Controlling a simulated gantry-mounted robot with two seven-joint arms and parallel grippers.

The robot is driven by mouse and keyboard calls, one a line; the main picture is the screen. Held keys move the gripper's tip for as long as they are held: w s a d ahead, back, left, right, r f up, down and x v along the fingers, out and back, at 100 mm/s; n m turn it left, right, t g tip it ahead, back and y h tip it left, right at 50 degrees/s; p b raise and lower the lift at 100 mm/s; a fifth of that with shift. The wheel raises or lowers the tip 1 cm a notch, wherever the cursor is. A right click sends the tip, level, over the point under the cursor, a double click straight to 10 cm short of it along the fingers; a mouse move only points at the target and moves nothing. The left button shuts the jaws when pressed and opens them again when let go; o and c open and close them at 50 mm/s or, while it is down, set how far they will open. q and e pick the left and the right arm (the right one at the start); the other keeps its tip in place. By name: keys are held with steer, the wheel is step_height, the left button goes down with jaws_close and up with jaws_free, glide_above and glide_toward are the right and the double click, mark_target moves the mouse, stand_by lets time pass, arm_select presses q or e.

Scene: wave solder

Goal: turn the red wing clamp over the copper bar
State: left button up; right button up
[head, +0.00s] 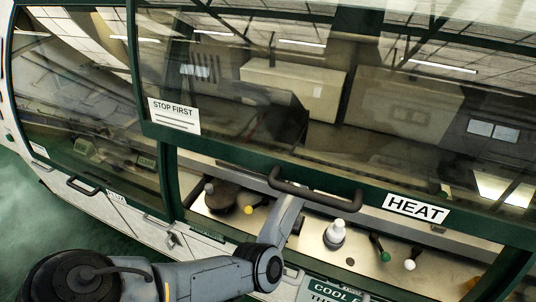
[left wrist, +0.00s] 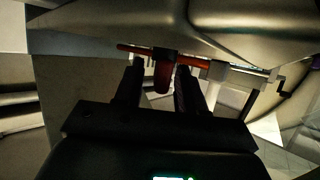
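In the left wrist view the red wing clamp (left wrist: 162,77) hangs down from a dark block on the copper bar (left wrist: 139,48). The bar runs across the view, tilting slightly down to the right. My left gripper (left wrist: 160,76) is open, its dark fingers on either side of the red wing. Narrow gaps seem to show on both sides; whether a finger touches is hard to tell in the dim light. In the head view my left arm reaches under the green-framed hood, and its gripper, the clamp and the bar are hidden. My right gripper is not in view.
A glass hood with a dark handle (head: 318,197) and HEAT label (head: 416,208) hangs above the opening. On the ledge stand a white-topped knob (head: 335,233) and several levers. In the wrist view a large grey body (left wrist: 120,22) lies close above the bar.

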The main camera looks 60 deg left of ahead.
arm_select(q)
steer(key=shift+d, duration=0.1)
steer(key=v, duration=1)
steer(key=shift+d+r, duration=0.2)
steer(key=shift+d, duration=0.1)
steer(key=shift+s+a, duration=0.1)
steer(key=shift+a, duration=0.05)
